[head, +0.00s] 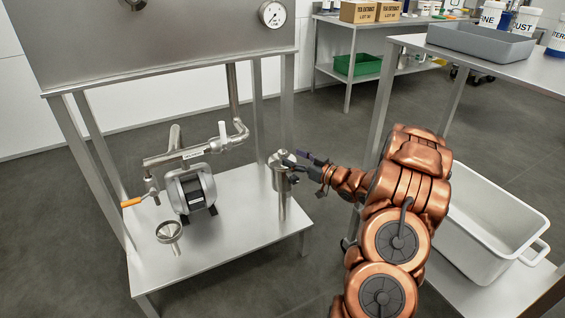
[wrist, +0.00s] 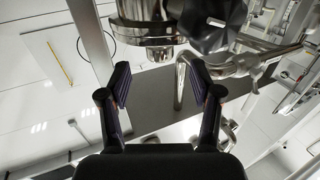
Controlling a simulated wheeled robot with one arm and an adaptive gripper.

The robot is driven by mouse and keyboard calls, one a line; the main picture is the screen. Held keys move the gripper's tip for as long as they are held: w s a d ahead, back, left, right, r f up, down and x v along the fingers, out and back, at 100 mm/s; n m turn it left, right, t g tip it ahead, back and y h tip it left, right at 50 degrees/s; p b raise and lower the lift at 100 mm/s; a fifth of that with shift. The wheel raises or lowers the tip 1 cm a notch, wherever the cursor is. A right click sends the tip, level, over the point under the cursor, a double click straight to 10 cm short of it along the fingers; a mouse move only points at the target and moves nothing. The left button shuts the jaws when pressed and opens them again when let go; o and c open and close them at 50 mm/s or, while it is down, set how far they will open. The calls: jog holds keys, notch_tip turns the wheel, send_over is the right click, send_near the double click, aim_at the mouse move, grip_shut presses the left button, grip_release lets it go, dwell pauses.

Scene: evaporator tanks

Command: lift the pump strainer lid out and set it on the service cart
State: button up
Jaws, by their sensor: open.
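The pump strainer (head: 279,176) is an upright steel canister at the right end of the steel shelf under the tank. Its lid sits at the top, partly hidden by my gripper (head: 297,166), which reaches in from the right. In the wrist view my gripper (wrist: 165,92) has its two dark fingers apart with nothing between them. A steel cylindrical body (wrist: 155,20) and a dark faceted knob (wrist: 212,20) lie just beyond the fingertips; I cannot tell whether they touch. The service cart (head: 520,72) stands at the right.
A grey tray (head: 480,42) takes up part of the cart top. A white bin (head: 490,222) is on its lower shelf. The pump (head: 192,190), an orange-handled valve (head: 131,202) and a steel funnel-like piece (head: 168,232) are left of the strainer. Tank legs (head: 286,105) stand close.

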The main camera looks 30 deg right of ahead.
aim_at(286, 154)
jog(key=b+x, duration=0.2)
jog(key=x, duration=0.2)
jog(key=shift+f, duration=0.1)
jog(key=shift+w+a+b, duration=0.2)
jog(key=shift+w+b, duration=0.1)
jog(key=shift+w, duration=0.4)
jog(key=shift+c, duration=0.3)
grip_shut()
